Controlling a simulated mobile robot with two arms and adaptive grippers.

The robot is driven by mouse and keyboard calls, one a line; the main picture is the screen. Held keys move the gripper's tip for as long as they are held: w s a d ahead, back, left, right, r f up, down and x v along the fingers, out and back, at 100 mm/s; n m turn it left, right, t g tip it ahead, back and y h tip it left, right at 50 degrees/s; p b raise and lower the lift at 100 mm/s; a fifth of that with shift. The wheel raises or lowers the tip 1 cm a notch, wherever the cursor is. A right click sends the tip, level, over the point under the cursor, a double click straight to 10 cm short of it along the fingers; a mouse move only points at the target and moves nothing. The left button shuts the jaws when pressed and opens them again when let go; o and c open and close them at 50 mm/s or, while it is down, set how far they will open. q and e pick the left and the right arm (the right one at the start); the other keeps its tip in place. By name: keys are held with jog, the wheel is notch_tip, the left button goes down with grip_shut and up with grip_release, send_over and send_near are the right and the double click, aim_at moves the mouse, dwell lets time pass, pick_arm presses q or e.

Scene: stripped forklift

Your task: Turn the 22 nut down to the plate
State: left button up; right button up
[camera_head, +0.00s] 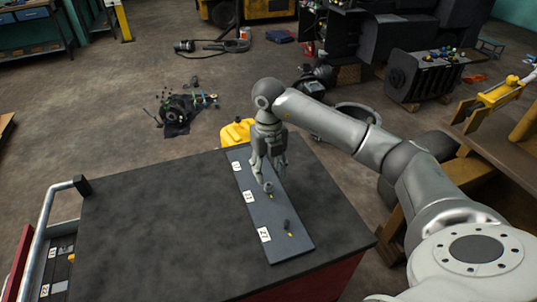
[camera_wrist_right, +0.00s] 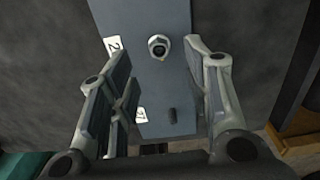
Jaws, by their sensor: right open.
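The nut (camera_wrist_right: 158,46), a grey hex nut around a stud, shows in the wrist view near a white label (camera_wrist_right: 113,46) partly cut off by a finger; a "2" is readable. In the head view the nut (camera_head: 268,187) is at the middle of the dark plate (camera_head: 262,217), beside the middle label. My right gripper (camera_head: 268,168) is above it, pointing down. In the wrist view its fingers (camera_wrist_right: 158,65) are open, one on each side of the nut, with gaps. How far the nut is from the plate cannot be told. My left gripper is out of view.
The plate lies on a dark cart top (camera_head: 150,225), clear to the left. A dark stud (camera_head: 287,226) stands near the plate's front label (camera_head: 264,234). A yellow container (camera_head: 236,133) is behind the cart. Machine parts (camera_head: 182,108) lie on the floor beyond.

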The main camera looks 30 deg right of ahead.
aim_at(269, 185)
jog(key=shift+f+p, duration=0.45)
jog(key=shift+f, duration=2.3)
jog(key=shift+c, duration=0.4)
grip_shut()
jog(key=m+p, duration=0.2)
jog(key=m, duration=0.3)
jog(key=m+p, duration=0.2)
jog(key=m, duration=0.3)
jog(key=m+p, duration=0.2)
jog(key=m, duration=0.3)
jog(key=shift+a+r+p, duration=0.1)
jog(key=shift+r+p, duration=0.15)
jog(key=shift+p, duration=0.05)
jog(key=shift+f+m, duration=0.25)
jog(key=shift+m, duration=0.25)
jog(key=shift+c, duration=1)
grip_release()
